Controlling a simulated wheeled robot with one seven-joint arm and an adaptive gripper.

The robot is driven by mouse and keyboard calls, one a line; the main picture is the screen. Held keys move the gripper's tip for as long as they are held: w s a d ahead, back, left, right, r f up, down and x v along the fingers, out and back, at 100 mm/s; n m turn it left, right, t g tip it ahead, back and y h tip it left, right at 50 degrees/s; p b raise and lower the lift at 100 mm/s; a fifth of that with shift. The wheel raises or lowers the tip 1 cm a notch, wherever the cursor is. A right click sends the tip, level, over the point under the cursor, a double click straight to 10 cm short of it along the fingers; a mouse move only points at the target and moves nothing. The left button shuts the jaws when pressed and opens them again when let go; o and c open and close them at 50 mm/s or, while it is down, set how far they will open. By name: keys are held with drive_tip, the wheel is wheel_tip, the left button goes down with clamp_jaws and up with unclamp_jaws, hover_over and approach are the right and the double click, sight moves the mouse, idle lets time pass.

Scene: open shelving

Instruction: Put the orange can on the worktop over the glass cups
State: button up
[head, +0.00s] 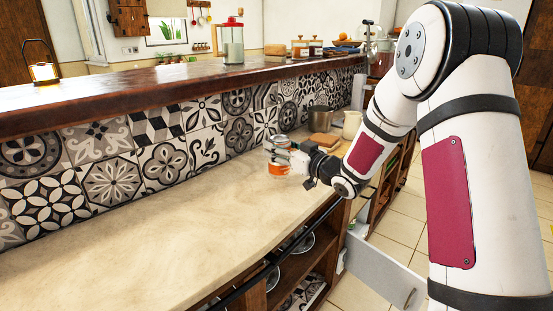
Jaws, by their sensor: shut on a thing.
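The orange can (278,169) is upright at the worktop's far half, near the tiled wall. My gripper (276,153) reaches in from the right and is shut around the can's middle. The can's top shows above the fingers and its orange lower part below them. I cannot tell whether its base touches the pale worktop (150,230). Pale, rounded, glassy items (303,243) sit on the open shelves under the worktop's front edge; they are too small and shaded to identify surely as the glass cups.
Beyond the can stand a metal pot (318,120), a wooden board (322,141) and a cream jug (351,124). A raised dark wood ledge (150,88) runs along the back. A pale drawer or door (383,271) juts out below right. The near worktop is bare.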

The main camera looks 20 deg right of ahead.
sight(278, 171)
drive_tip(key=shift+w+a, duration=0.3)
drive_tip(key=shift+w+a+f+b, duration=0.1)
drive_tip(key=shift+f+b, duration=0.05)
drive_tip(key=shift+f, duration=0.75)
drive_tip(key=shift+w+f+b, duration=0.1)
drive_tip(key=shift+f+b, duration=0.05)
drive_tip(key=shift+f, duration=0.7)
drive_tip(key=shift+f, duration=0.2)
drive_tip(key=o, duration=1.5)
